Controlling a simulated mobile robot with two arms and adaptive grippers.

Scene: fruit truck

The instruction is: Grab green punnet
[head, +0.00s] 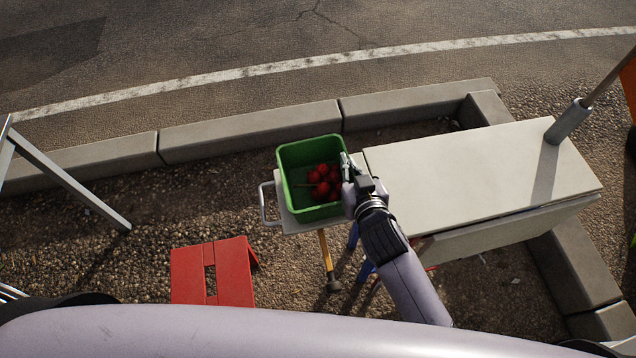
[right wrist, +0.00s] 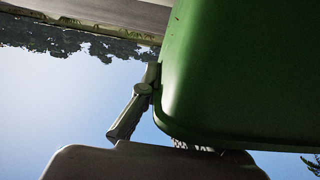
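The green punnet (head: 300,153) is a square, open-topped box with several red fruits (head: 322,182) inside. It sits at the left end of the pale table, on a small grey ledge (head: 300,226). My right gripper (head: 350,165) is at the punnet's right rim, with its fingers close to or touching the wall. In the right wrist view the punnet's green outer wall (right wrist: 240,80) fills the upper right, and one dark finger (right wrist: 130,112) shows beside it. The other finger is hidden there, so its grip on the rim is unclear. My left gripper is out of view.
A pale tabletop (head: 470,175) extends right of the punnet, with a grey post (head: 567,122) at its far right corner. A red folding stool (head: 212,275) stands on the gravel at lower left. A concrete kerb (head: 250,130) runs behind. A metal leg (head: 65,180) shows at left.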

